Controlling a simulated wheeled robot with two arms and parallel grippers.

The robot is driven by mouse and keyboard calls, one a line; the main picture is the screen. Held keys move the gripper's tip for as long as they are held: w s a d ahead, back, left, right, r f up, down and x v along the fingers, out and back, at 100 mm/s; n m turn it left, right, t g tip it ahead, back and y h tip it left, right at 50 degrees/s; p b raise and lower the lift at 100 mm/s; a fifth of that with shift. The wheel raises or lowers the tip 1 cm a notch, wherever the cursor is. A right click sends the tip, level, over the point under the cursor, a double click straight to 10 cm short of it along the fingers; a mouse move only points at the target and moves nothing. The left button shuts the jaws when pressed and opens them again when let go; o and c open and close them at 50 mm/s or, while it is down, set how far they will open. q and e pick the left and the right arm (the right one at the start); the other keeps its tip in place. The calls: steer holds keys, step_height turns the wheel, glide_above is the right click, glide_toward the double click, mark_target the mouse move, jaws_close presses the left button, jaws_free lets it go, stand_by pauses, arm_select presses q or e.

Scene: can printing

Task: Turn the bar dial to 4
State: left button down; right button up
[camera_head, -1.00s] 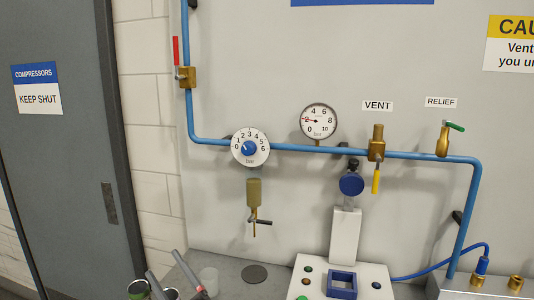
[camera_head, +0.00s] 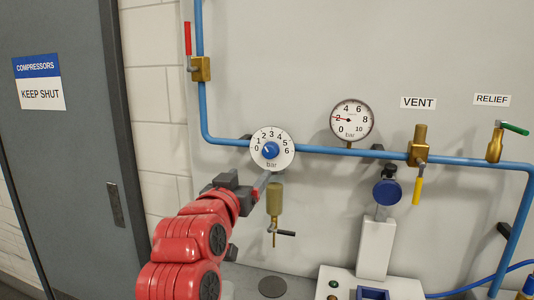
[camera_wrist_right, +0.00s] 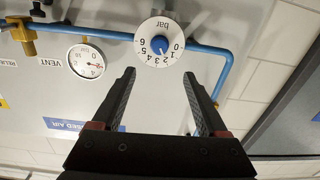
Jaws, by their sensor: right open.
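The bar dial (camera_head: 284,160) is a white round face marked 0 to 6 with a blue knob (camera_head: 270,150) in its middle, on the blue pipe. My right gripper (camera_head: 264,182) is just below the dial in the head view. In the wrist view its two dark fingers (camera_wrist_right: 159,73) are spread, with nothing between them and the knob beyond the tips. My left gripper is not in view.
A pressure gauge (camera_head: 352,132) right of the dial reads about 2. A brass fitting with a small tap (camera_head: 274,200) hangs below the dial. A red-handled valve (camera_head: 201,68) is up left, and the vent valve (camera_head: 418,150) is to the right.

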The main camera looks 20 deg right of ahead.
mark_target(269, 153)
steer(key=p+x, duration=0.4)
steer(key=x, duration=1)
steer(key=shift+r, duration=0.2)
steer(key=shift+w+d+f, duration=0.1)
steer(key=shift+w+d, duration=0.15)
steer(key=shift+w, duration=0.25)
jaws_close()
